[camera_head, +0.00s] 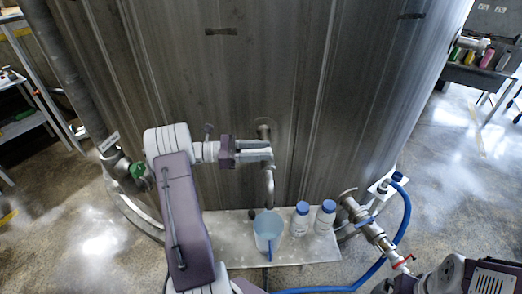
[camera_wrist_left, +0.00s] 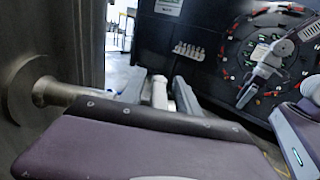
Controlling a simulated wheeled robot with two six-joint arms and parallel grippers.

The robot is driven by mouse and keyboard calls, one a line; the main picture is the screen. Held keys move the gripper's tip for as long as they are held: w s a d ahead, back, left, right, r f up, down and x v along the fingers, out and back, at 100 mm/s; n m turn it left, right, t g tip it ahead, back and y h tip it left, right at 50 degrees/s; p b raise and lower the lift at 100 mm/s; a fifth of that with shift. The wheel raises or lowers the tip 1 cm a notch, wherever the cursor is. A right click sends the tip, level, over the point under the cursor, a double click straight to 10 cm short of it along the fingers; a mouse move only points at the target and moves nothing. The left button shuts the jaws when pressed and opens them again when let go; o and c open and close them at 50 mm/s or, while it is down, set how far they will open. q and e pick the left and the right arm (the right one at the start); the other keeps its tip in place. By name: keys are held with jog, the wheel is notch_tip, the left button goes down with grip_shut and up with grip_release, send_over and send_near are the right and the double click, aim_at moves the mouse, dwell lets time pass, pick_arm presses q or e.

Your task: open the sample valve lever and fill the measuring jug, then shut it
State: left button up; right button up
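The measuring jug (camera_head: 268,232) is translucent pale blue with a blue handle. It stands upright on the metal shelf under the curved tap spout (camera_head: 269,184). My left gripper (camera_head: 268,152) is at the sample valve, just above the spout. In the left wrist view, its two fingers (camera_wrist_left: 160,98) stand apart with a pale piece (camera_wrist_left: 160,92), perhaps the lever, between them. Small gaps seem to show beside that piece; contact is unclear. The lever is mostly hidden by the fingers in the head view. Fill level in the jug is unclear. My right gripper does not show.
The large dark tank (camera_head: 240,80) rises behind. A blue hose (camera_head: 400,235) and metal valve fittings (camera_head: 370,232) lie at right.

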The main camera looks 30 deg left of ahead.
pick_arm(q)
jog(key=b+v, duration=0.1)
jog(key=v, duration=0.8)
jog(key=shift+b, duration=0.35)
dwell(0.7)
